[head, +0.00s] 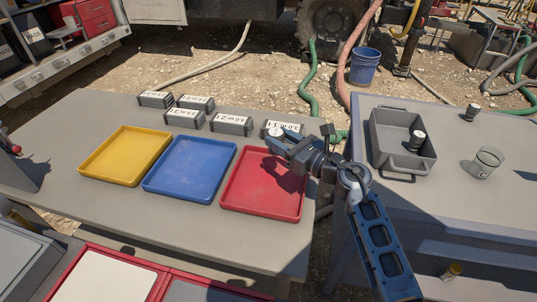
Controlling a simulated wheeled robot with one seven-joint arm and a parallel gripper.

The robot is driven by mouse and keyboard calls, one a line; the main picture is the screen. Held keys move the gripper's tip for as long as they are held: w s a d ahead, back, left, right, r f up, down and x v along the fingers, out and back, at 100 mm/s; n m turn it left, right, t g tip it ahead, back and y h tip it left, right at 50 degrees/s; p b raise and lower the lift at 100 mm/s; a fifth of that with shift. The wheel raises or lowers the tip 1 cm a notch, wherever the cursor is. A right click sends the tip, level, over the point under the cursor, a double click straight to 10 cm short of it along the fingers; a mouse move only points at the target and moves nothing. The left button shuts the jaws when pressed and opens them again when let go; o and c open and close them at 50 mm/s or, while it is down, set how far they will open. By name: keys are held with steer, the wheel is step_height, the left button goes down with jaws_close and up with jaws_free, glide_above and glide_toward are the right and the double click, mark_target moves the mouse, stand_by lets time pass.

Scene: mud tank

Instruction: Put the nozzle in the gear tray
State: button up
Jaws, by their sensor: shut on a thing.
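My gripper (277,140) is above the far edge of the red tray (233,207). It is shut on a small pale thing (274,132), which is mostly hidden by the fingers. It may be the nozzle, but it is too small to tell. The blue tray (153,191) and the yellow tray (90,174) lie to the left of the red one, and all three look empty. A grey handled bin (386,160) stands on the right table. It holds a small dark piece with a white top (417,138). I cannot tell which container is the gear tray.
Several grey blocks with printed labels (232,125) stand behind the trays. A gap separates the two tables. A blue bucket (364,67) and hoses lie beyond on the ground.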

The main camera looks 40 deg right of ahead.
mark_target(270, 152)
steer(key=w+f, duration=0.1)
steer(key=w+a, duration=0.1)
steer(key=shift+w+a+f, duration=0.25)
steer(key=shift+w+f, duration=0.05)
steer(key=shift+f, duration=0.1)
steer(key=shift+f+b, duration=0.45)
steer(key=shift+f, duration=1.6)
steer(key=shift+f+b, duration=0.4)
steer(key=shift+b, duration=0.05)
steer(key=shift+f, duration=0.25)
steer(key=o, duration=1.1)
steer(key=shift+r, duration=0.15)
